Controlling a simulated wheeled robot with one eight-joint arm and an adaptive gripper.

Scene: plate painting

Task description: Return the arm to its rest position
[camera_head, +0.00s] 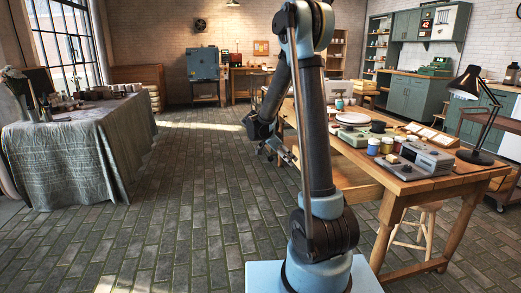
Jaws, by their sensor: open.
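My arm rises from its base in the middle of the picture. It bends at an elbow near the top edge, and the forearm slopes down to the left. My gripper (289,156) hangs low at the end of the forearm, left of the wooden worktable (440,180). It is small and partly dark in this view, and it is open. I see nothing held in it. A white plate (353,118) lies on the worktable to the right of my arm.
A cloth-covered table (80,150) stands at left. The brick floor (190,200) between is clear.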

